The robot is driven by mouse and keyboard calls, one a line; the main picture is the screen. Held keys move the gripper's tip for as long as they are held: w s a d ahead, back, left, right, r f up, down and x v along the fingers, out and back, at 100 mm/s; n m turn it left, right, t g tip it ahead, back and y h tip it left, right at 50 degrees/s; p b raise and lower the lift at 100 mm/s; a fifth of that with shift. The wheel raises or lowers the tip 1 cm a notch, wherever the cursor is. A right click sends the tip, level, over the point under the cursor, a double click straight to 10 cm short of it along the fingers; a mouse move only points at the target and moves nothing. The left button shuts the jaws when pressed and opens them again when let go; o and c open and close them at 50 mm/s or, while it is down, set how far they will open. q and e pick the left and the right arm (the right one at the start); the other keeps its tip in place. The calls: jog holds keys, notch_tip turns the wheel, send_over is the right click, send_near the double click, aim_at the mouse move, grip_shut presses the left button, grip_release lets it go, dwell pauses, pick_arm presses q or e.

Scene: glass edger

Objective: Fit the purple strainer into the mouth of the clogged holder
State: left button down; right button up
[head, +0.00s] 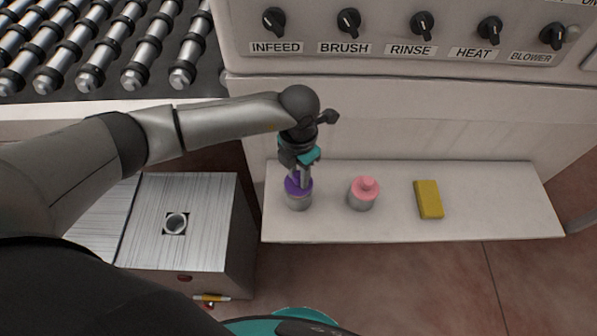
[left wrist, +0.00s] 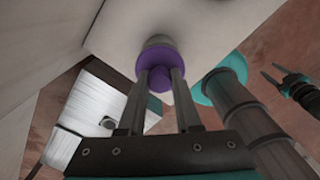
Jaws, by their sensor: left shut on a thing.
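The purple strainer (head: 298,186) has a purple top with a knob and a grey cylindrical body. It is upright at the left end of the white shelf; I cannot tell whether it touches the shelf. My left gripper (head: 303,178) points down from above and is shut on its knob. In the left wrist view the strainer's purple top (left wrist: 142,66) shows at the fingertips. A brushed-metal holder box (head: 205,195) stands left of the shelf, its round mouth (head: 176,223) facing up and empty of any strainer. My right gripper (left wrist: 283,77) shows in the left wrist view, fingers apart and empty.
A pink-topped grey cylinder (head: 364,193) and a yellow block (head: 429,199) stand right of the strainer on the shelf (head: 490,200). A yellow-orange marked item (head: 211,298) is at the box's front. Another metal surface (head: 101,215) adjoins the box. The knob panel (head: 400,65) rises behind.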

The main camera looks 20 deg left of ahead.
pick_arm(q)
jog(key=shift+f+b, duration=0.85)
jog(key=shift+f, duration=0.25)
jog(key=c, duration=0.5)
grip_release()
notch_tip(320, 180, up, 15)
jog(key=shift+r+p, duration=0.2)
jog(key=shift+p, duration=0.85)
